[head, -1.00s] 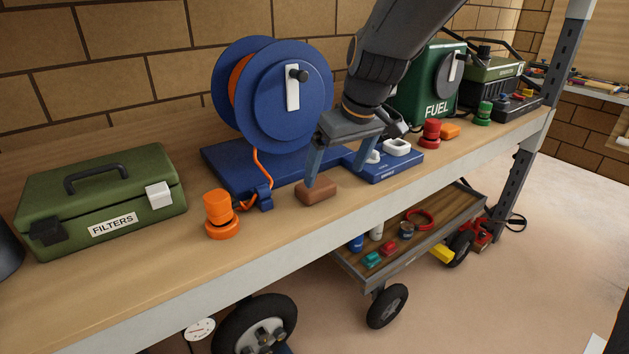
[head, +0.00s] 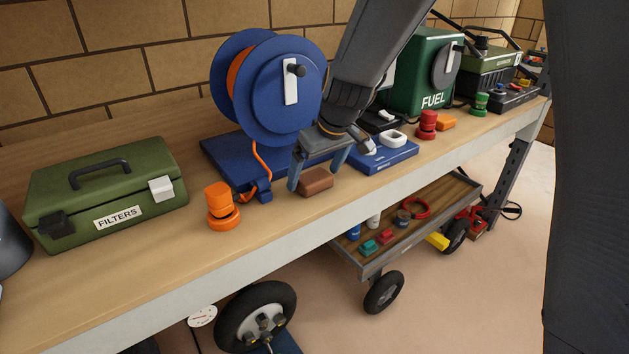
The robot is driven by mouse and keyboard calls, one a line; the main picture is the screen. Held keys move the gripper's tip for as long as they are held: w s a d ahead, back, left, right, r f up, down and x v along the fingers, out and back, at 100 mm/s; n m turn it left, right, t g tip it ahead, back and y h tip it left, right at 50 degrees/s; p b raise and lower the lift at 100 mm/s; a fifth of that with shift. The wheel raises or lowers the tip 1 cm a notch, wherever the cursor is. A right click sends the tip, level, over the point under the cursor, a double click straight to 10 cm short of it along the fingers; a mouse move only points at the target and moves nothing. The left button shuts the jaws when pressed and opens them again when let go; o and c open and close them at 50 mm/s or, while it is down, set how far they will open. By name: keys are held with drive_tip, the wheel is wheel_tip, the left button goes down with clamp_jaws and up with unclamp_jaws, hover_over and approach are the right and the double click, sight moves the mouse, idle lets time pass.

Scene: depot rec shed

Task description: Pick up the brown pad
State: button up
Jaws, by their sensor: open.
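The brown pad (head: 316,181) is a small rounded block lying flat near the front edge of the wooden bench, in front of the blue reel's base. My gripper (head: 316,176) points down over it with its fingers open. One blue-grey finger is at the pad's left end and the other is by its right end. I cannot tell whether either finger touches the pad. The pad rests on the bench top.
A blue reel (head: 285,95) stands behind my gripper. An orange knob (head: 221,206) is left of the pad, and a blue box (head: 384,158) is close on the right. A green FILTERS case (head: 107,190) sits further left. A cart (head: 375,265) stands below.

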sight(315, 177)
drive_tip(key=c, duration=1.1)
drive_tip(key=shift+c, duration=0.2)
wheel_tip(315, 177, up, 10)
drive_tip(key=b, duration=0.1)
drive_tip(key=shift+b, duration=0.4)
